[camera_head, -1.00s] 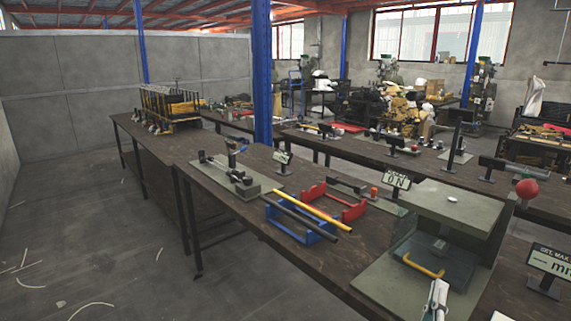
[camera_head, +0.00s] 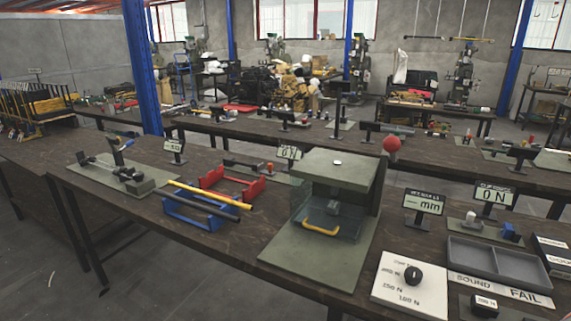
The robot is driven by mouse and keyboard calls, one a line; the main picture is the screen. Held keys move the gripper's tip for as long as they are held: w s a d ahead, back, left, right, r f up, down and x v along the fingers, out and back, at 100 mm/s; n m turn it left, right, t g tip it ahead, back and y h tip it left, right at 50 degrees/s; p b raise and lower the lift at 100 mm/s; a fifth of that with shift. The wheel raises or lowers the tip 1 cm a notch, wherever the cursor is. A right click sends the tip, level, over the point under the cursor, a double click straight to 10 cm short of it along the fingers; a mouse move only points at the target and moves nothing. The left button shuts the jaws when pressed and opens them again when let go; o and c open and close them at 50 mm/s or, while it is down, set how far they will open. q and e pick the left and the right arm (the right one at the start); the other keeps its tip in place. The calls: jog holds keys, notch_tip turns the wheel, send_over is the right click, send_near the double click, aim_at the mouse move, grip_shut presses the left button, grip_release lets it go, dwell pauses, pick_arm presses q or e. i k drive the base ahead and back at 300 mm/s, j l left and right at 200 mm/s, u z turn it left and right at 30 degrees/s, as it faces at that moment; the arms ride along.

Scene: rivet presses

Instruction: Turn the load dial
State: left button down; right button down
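The load dial is a round black knob (camera_head: 413,274) on a square white panel (camera_head: 405,297) at the front edge of the bench. Load labels in N, among them 200 N, 150 N and 100 N, are printed on the panel around the knob. The knob stands free, with nothing touching it. Which label its pointer faces is too small to tell. Neither of my grippers is in view.
A press with a grey-green top (camera_head: 340,170) stands left of the panel. A grey two-compartment tray (camera_head: 495,262) and a small black block (camera_head: 485,304) lie right of it. Display signs (camera_head: 424,202) stand behind. Red (camera_head: 228,184) and blue (camera_head: 200,212) cradles sit farther left.

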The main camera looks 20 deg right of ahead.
aim_at(413, 276)
jog(key=z, duration=1.6)
jog(key=i+j+u, duration=0.45)
jog(key=k+l, duration=0.05)
jog(key=l, duration=0.05)
